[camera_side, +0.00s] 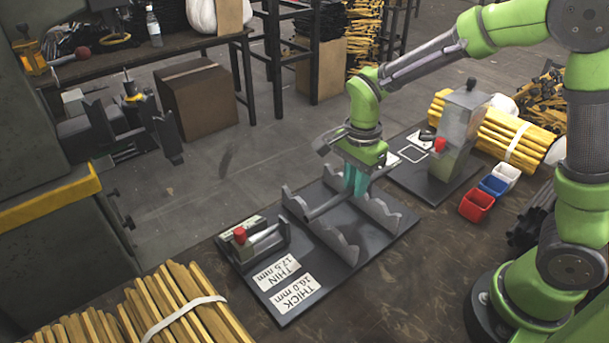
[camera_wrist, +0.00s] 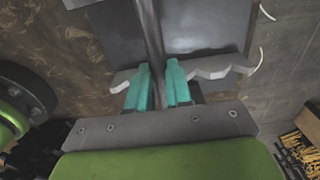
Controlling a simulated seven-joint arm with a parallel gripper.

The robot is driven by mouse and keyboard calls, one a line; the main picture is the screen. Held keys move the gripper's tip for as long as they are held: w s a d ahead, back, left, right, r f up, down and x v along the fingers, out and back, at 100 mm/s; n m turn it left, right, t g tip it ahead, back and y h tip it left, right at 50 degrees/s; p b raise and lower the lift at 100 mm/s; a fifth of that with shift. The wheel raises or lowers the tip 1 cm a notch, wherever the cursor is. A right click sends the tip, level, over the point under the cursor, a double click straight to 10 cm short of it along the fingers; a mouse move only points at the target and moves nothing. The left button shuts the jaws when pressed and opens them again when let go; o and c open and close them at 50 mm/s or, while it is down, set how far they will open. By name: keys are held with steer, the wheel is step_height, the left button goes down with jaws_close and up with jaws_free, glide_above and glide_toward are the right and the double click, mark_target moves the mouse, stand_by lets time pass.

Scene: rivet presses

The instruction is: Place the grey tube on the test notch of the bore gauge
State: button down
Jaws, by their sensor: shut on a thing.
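The grey tube (camera_side: 325,205) lies across the two wavy-topped rails of the rack (camera_side: 335,242) on the black board. In the wrist view the tube (camera_wrist: 150,35) runs between the two fingertips (camera_wrist: 160,85) and away past the near rail (camera_wrist: 215,68). I cannot tell whether the tube rests in the notches or is just clear of them. The bore gauge (camera_side: 262,243), with a red knob and a silver bar, stands at the board's left end; its notch is not clearly seen.
THIN and THICK labels (camera_side: 285,284) lie on the board in front of the gauge. A grey press (camera_side: 461,125) with a red button stands on a second plate at the right. Red (camera_side: 476,206), blue (camera_side: 493,186) and white bins are beside it. Yellow rod bundles (camera_side: 170,308) lie at front left.

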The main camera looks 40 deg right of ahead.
steer(key=shift+w+a+f, duration=0.2)
steer(key=shift+w+f, duration=0.8)
steer(key=shift+w, duration=0.3)
steer(key=shift+w+a+f, duration=0.2)
steer(key=shift+w+f, duration=0.8)
steer(key=shift+w, duration=0.25)
steer(key=shift+f, duration=0.15)
steer(key=c, duration=1)
jaws_free()
steer(key=shift+c, duration=0.2)
